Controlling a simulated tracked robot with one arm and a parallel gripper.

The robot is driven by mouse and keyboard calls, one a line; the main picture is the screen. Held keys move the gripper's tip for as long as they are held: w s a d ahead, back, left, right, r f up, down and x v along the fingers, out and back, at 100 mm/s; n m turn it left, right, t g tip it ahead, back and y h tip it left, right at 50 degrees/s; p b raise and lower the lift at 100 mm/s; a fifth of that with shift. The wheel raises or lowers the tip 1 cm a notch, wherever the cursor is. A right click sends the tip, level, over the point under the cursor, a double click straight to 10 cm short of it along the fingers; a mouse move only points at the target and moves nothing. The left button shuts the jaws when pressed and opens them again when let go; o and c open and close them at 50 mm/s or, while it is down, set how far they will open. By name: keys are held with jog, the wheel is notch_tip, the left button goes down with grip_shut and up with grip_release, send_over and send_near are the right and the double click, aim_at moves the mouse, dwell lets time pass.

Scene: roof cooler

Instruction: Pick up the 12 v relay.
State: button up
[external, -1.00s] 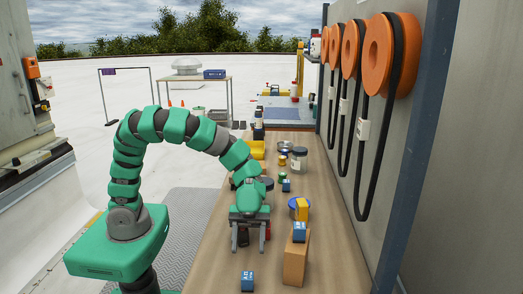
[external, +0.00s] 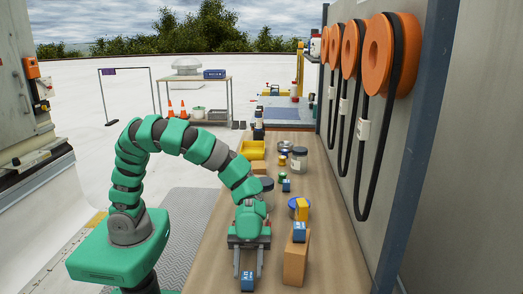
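Several small blue cubes with white markings are on the bench, and the print is too small for me to tell which is the 12 V relay. One blue cube (external: 247,282) lies at the near end of the bench. Another blue cube (external: 299,232) sits on top of a tan block (external: 295,262), and a third blue cube (external: 286,186) is farther back. My gripper (external: 248,272) points down at the near cube, with its two fingers apart and nothing visible held. The fingertips appear just behind or above this cube; the exact height is unclear.
The wooden bench (external: 335,265) also holds a yellow block (external: 302,209) by a round blue-rimmed item, a jar (external: 299,159) and a yellow bin (external: 253,150). The tan block stands right of my gripper. Orange reels with black hoses hang on the right wall.

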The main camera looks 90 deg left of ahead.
jog(key=c, duration=0.6)
jog(key=shift+r, duration=0.1)
jog(key=shift+c, duration=0.2)
